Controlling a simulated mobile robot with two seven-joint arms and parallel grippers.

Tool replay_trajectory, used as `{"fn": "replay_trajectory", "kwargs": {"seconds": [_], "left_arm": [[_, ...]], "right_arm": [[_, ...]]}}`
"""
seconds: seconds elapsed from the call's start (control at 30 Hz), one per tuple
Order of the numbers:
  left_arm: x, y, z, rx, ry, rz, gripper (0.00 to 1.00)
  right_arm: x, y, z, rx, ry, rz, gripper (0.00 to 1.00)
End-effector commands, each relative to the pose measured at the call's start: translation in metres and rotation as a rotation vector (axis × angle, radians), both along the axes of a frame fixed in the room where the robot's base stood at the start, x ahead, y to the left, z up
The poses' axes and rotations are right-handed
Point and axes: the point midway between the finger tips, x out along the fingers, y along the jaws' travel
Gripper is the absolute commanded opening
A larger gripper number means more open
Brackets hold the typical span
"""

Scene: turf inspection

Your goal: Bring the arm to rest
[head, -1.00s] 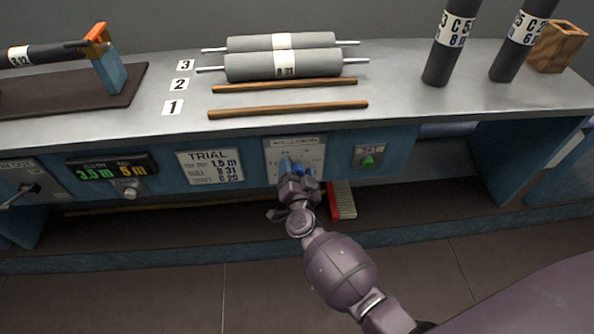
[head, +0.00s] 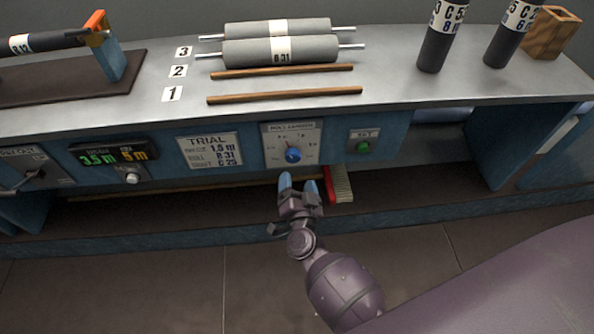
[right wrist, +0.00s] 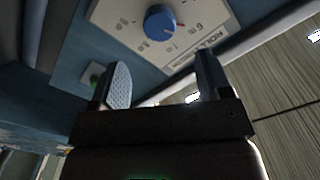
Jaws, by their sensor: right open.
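My right gripper (head: 299,186) is open and empty in front of the bench's blue front panel, below the dial plate. Its blue fingertips point up toward the panel and stand apart. The blue knob (head: 293,154) sits on the white dial plate (head: 306,133), clear of the fingers. In the right wrist view the two fingers (right wrist: 157,88) are spread, with the blue knob (right wrist: 160,22) beyond them and not between them. My left gripper is not in view.
Two grey rollers (head: 250,51) and two wooden rods (head: 300,94) lie on the bench top (head: 400,100). Dark cylinders (head: 440,45) stand at the right beside a wooden box (head: 552,35). A green button (head: 363,147) is right of the dial. A red brush (head: 338,185) lies on the lower shelf.

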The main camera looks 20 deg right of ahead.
Motion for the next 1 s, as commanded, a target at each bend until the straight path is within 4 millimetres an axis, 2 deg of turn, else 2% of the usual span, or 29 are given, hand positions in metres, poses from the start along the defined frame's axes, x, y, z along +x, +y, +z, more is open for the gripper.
{"fn": "replay_trajectory", "kwargs": {"seconds": [0.2, 0.8, 0.93, 1.0], "left_arm": [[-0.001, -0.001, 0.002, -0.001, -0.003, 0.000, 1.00], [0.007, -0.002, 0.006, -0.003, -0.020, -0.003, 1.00], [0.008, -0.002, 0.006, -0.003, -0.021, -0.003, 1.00], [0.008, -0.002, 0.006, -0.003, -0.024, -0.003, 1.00]], "right_arm": [[-0.012, 0.004, 0.001, 0.002, -0.001, -0.001, 0.71], [-0.013, 0.004, 0.000, 0.008, -0.002, 0.000, 0.71], [-0.010, 0.014, -0.002, 0.045, 0.008, 0.064, 0.71], [-0.006, 0.025, 0.004, 0.044, 0.007, 0.134, 0.71]]}}
